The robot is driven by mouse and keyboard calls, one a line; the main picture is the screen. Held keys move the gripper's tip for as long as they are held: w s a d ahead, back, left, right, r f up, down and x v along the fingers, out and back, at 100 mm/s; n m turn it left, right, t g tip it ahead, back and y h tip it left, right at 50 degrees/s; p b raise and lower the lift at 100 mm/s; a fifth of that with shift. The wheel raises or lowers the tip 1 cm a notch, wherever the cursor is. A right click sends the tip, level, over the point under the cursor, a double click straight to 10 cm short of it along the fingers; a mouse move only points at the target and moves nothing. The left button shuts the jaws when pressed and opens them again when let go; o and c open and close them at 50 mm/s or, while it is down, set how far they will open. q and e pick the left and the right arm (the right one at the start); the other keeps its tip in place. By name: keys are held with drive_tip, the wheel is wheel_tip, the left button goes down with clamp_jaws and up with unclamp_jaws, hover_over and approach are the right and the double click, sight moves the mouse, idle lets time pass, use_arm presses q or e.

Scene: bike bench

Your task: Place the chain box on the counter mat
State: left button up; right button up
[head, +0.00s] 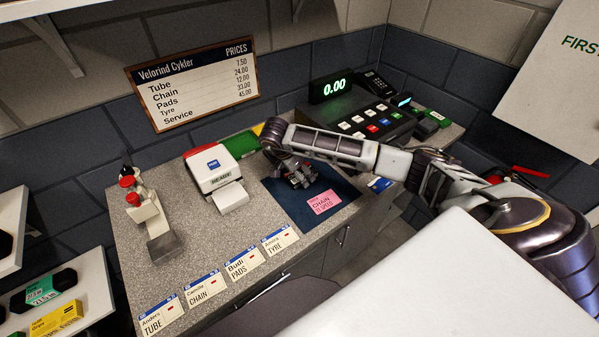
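The counter mat (284,196) is a dark blue rectangle lying flat on the grey counter. A pink piece lettered CHAIN (323,202) lies on the front right part of the mat; it looks flat, and I cannot tell whether it is a box or a card. My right gripper (300,179) is low over the back part of the mat, behind the pink piece and apart from it. Its fingers are small and dark, and I cannot tell whether they are open or shut. No other chain box shows clearly. My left gripper is not in view.
A white card printer (216,175) stands left of the mat, a till (365,118) behind it. Name cards (205,287) line the counter's front edge. A red-topped stand (146,210) is at the left. Shelves with boxes (55,318) are at lower left.

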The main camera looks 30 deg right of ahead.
drive_tip(key=shift+r, duration=0.1)
idle(0.3)
drive_tip(key=shift+r, duration=0.15)
drive_tip(key=b+v, duration=0.1)
drive_tip(key=v, duration=0.7)
drive_tip(key=shift+w+a+r, duration=0.1)
drive_tip(key=shift+a+r, duration=0.05)
drive_tip(key=shift+v, duration=1.7)
